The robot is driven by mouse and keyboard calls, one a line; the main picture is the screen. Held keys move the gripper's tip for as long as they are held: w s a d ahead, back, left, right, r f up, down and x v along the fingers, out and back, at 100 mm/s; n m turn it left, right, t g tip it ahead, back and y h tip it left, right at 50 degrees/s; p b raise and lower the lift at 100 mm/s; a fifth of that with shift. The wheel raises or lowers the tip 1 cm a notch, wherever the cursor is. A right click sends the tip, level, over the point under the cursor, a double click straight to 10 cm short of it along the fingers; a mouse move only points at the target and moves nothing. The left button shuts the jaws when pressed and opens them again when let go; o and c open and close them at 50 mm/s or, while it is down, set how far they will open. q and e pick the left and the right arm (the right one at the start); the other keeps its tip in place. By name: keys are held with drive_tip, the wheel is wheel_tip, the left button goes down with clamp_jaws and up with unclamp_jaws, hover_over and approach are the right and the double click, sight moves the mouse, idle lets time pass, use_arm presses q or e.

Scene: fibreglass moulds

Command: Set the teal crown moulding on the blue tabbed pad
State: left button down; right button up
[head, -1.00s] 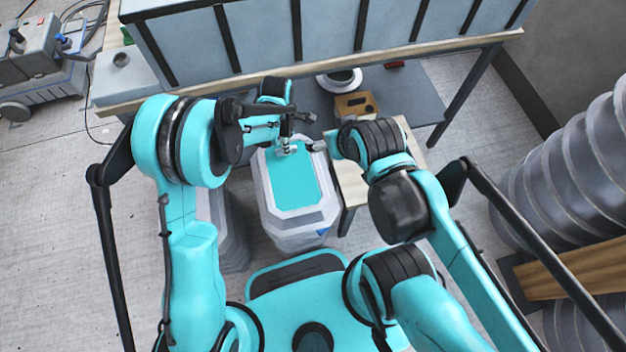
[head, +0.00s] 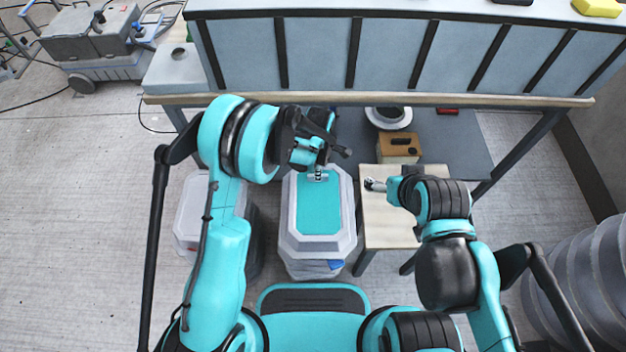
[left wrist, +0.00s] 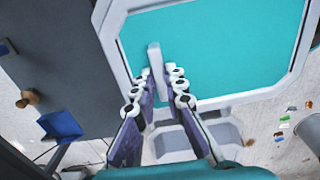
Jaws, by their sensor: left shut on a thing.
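The teal crown moulding (head: 318,218) has a flat teal top in a pale grey faceted rim and sits on a grey stack. It also fills the upper left wrist view (left wrist: 225,50). My left gripper (head: 318,174) is at its far edge. In the left wrist view the fingers (left wrist: 157,92) are shut on a pale grey upright tab (left wrist: 155,58) at the rim. My right gripper (head: 375,185) is over the small wooden table, apart from the moulding; its opening is too small to tell. A blue piece (head: 335,264) shows low on the stack; I cannot tell whether it is the tabbed pad.
A small wooden table (head: 385,232) stands right of the stack, with a brown box (head: 398,147) behind. A grey lidded stack (head: 192,215) stands to the left. The long bench (head: 370,99) crosses the back. Floor is open at far left.

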use_arm(q)
drive_tip(key=shift+w+a+f+b, duration=0.3)
drive_tip(key=shift+w+a+f, duration=0.55)
drive_tip(key=shift+w, duration=0.1)
wheel_tip(320, 180, down, 4)
drive_tip(key=shift+b, duration=1.05)
drive_tip(key=shift+r, duration=0.1)
drive_tip(key=c, duration=1.6)
unclamp_jaws()
